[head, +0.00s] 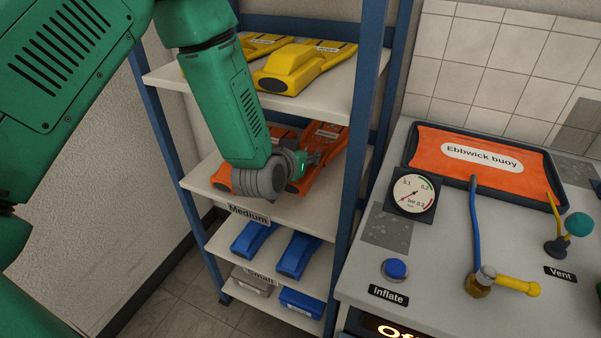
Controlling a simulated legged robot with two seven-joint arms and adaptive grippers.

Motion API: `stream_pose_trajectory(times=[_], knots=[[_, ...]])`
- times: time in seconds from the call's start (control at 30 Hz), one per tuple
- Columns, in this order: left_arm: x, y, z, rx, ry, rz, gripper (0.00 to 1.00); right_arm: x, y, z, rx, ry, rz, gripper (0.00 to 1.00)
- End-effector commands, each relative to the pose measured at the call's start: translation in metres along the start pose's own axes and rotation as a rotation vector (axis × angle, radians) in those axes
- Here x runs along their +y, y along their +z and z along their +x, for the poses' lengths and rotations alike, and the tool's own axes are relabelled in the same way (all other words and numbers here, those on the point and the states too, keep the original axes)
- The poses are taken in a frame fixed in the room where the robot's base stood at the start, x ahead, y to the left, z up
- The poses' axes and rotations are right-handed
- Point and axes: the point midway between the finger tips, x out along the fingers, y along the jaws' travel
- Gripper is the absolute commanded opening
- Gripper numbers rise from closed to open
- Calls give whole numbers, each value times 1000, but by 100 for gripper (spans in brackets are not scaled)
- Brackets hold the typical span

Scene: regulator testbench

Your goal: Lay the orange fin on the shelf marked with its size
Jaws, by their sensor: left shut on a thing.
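My left gripper (304,162) reaches into the rack at the shelf whose edge label (247,214) reads Medium. It is shut on an orange fin (326,142), which lies at or just above the right part of that shelf; I cannot tell if it touches. My wrist and forearm hide part of the fin. Another orange fin (220,178) shows at the left of the same shelf (285,208), mostly behind my arm.
Yellow fins (290,68) lie on the shelf above. Blue fins (298,255) lie below, over a label (261,276) reading Small. The blue rack post (357,130) stands close right of my gripper.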

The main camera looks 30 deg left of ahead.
Motion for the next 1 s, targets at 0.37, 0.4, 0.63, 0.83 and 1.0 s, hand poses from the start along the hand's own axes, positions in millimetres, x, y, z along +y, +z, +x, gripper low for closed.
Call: stream_pose_trajectory(times=[0.37, 0.4, 0.63, 0.83, 1.0], knots=[[-3, 40, 17, 0, 0, -4, 0, 0, 0, 8, 0, -1, -1, 0], [-2, 45, 19, 1, 0, -3, 0, 0, 0, 10, 0, -1, -1, 0], [1, 50, 21, 3, -1, 0, 0, 0, 1, 10, 0, 0, -1, 0], [-2, 54, 22, 0, 0, -3, 46, 0, 1, 12, 0, 0, 0, 0], [-3, 53, 22, 0, 0, -5, 64, 0, 1, 11, 0, 0, 0, 0]])
